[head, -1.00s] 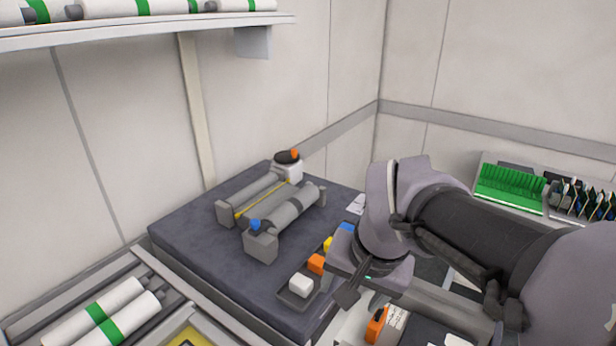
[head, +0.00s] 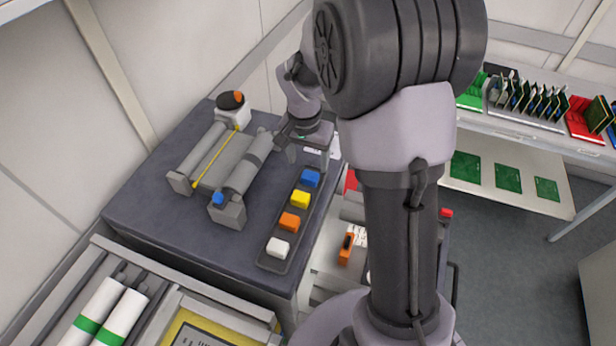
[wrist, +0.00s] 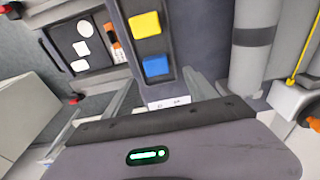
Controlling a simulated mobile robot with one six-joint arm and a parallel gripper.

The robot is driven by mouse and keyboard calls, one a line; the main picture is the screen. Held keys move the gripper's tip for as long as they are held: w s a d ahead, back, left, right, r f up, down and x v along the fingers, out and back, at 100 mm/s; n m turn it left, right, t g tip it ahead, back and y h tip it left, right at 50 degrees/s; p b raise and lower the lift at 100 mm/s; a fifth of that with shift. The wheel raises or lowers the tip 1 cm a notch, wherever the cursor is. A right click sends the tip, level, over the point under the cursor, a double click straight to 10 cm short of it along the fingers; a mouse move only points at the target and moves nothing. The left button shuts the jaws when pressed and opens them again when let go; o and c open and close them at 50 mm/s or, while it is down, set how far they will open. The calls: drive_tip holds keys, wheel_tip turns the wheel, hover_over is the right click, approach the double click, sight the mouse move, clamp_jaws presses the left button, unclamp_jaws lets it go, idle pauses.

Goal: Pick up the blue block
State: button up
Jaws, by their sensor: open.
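The blue block (head: 310,177) sits at the far end of a narrow dark tray (head: 268,264) on the dark grey trolley top. Yellow (head: 300,199), orange (head: 289,221) and white (head: 278,247) blocks lie in a row before it. My gripper (head: 308,161) is open and empty, pointing down near the blue block, just beyond it in the head view. In the wrist view the blue block (wrist: 156,66) lies ahead of the fingers, with the yellow block (wrist: 145,24) farther on. I cannot tell the height of the fingertips above the tray.
A grey roller device (head: 222,165) with a blue knob stands left of the tray. An orange-and-white item (head: 346,248) lies on a lower surface to the right. White rolls (head: 100,310) are at the lower left.

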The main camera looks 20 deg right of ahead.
sight(310, 175)
drive_tip(key=f, duration=0.1)
drive_tip(key=s+f, duration=0.1)
drive_tip(key=shift+s+f, duration=0.1)
drive_tip(key=shift+f, duration=0.3)
drive_tip(key=shift+w+d+f+b, duration=0.1)
drive_tip(key=shift+w+f+b, duration=0.15)
drive_tip(key=shift+f, duration=0.4)
drive_tip(key=shift+w+d+f+b, duration=0.15)
drive_tip(key=shift+w+f, duration=0.1)
drive_tip(key=shift+f, duration=0.35)
drive_tip(key=shift+s+a+r, duration=0.1)
drive_tip(key=shift+s, duration=0.05)
drive_tip(key=shift+c, duration=0.8)
clamp_jaws()
drive_tip(key=shift+r, duration=0.1)
